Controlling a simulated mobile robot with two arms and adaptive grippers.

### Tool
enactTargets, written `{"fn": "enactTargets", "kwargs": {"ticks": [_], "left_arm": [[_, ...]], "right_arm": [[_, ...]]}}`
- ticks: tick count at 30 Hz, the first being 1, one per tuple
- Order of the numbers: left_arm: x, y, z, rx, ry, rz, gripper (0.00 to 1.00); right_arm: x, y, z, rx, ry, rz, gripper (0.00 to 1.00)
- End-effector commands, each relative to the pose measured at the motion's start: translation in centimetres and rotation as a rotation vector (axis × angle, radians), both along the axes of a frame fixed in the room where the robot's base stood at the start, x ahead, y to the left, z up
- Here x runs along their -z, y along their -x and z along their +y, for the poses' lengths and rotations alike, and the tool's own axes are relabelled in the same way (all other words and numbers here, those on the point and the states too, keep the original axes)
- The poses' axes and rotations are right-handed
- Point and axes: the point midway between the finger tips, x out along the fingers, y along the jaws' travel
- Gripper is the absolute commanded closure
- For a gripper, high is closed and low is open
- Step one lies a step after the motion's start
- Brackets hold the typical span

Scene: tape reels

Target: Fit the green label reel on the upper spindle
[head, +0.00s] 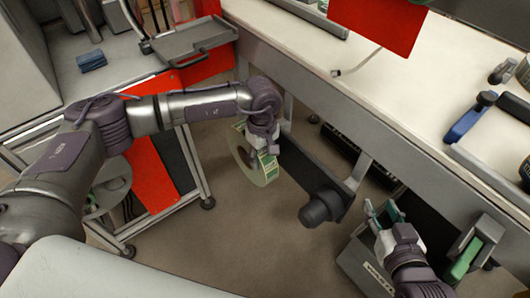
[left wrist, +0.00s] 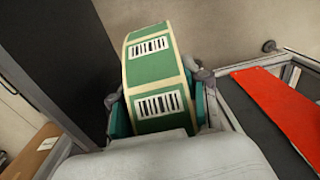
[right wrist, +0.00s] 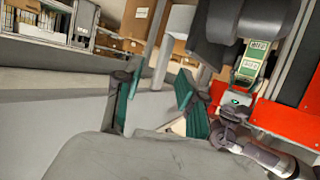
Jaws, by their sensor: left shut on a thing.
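The green label reel (head: 256,168), a pale ring with green barcode labels around its rim, hangs under my left gripper (head: 264,143). In the left wrist view the reel (left wrist: 155,75) sits between the teal finger pads, and the gripper is shut on it. A dark round spindle (head: 318,208) sticks out at the end of a dark panel below the bench, right of the reel and apart from it. I cannot tell whether it is the upper one. My right gripper (head: 384,214) is open and empty; its teal pads stand apart in the right wrist view (right wrist: 157,103).
The bench (head: 340,75) runs along the right above the panel. A grey box (head: 364,268) stands below my right gripper, with a green-faced holder (head: 463,258) to its right. A cart with an orange-red panel (head: 157,174) stands left. The floor between is clear.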

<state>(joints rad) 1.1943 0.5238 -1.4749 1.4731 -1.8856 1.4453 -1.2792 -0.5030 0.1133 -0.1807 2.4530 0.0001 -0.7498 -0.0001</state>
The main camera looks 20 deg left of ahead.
Motion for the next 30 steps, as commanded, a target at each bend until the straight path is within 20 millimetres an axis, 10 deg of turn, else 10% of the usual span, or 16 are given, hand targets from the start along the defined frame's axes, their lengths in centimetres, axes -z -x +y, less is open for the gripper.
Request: {"fn": "enactTargets", "kwargs": {"ticks": [30], "left_arm": [[-0.3,3.1,2.5,-0.001,0.0,-0.003,1.0]], "right_arm": [[6.5,7.3,-3.0,0.038,0.118,0.522,0.6]]}}
